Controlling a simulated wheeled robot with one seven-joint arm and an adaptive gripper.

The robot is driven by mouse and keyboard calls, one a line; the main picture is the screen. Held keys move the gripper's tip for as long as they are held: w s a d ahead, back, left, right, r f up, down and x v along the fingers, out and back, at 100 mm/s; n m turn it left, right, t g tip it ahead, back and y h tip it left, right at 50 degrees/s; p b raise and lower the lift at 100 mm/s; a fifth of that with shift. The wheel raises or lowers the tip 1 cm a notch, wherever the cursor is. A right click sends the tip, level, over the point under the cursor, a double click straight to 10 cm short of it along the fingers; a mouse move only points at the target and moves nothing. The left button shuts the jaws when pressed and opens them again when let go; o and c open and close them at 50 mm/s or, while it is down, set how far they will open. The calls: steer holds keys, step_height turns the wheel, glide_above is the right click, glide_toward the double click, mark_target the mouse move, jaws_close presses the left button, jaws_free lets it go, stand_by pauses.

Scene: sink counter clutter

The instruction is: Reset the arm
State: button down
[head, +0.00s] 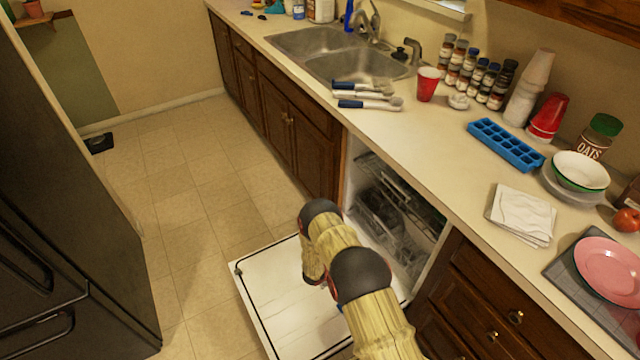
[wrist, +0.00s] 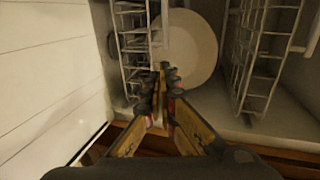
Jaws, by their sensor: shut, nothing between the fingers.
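My arm (head: 345,260) reaches over the lowered door of the dishwasher in the head view. My gripper is hidden behind the arm there. In the wrist view my gripper (wrist: 167,72) is shut and empty, with its fingertips together. The fingertips overlap a round pale plate-like shape (wrist: 192,45) in the picture; I cannot tell whether they touch it. Wire racks (wrist: 265,50) stand to either side of that shape.
The open dishwasher door (head: 265,300) lies low over the floor. The sink (head: 320,50) and the cluttered counter (head: 440,140) are behind and to the right. A dark fridge (head: 60,200) stands left. Tiled floor (head: 190,190) between is clear.

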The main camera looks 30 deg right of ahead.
steer(key=s+a+f+m+g+y, duration=0.2)
steer(key=s+m+g, duration=0.2)
steer(key=s+m, duration=0.6)
steer(key=s+a+r+m+g+y, duration=0.1)
steer(key=s+a+r+m+g, duration=0.25)
steer(key=r+m, duration=0.2)
steer(key=s+a+r+m+t+y, duration=0.1)
steer(key=a+r+m+y, duration=0.35)
steer(key=r, duration=0.75)
steer(key=s+a+r+m+t+y+p, duration=0.1)
steer(key=s+a+r+m+y, duration=0.1)
steer(key=a+r+m, duration=0.75)
steer(key=s+a+r+m+t+y, duration=0.1)
steer(key=a+r+m+y, duration=0.3)
steer(key=r, duration=1)
steer(key=s+a+r+m+t, duration=0.1)
steer(key=s+a+r+t, duration=0.1)
steer(key=r, duration=0.6)
steer(key=s+a+r+m+t+p, duration=0.1)
steer(key=s+a+r+t, duration=0.2)
steer(key=r, duration=0.5)
steer(key=s+a+r+m+t+y, duration=0.1)
steer(key=s+a+r+t, duration=0.2)
steer(key=r, duration=0.5)
steer(key=shift+t+p, duration=0.3)
steer(key=shift+t, duration=0.25)
steer(key=shift+r, duration=0.1)
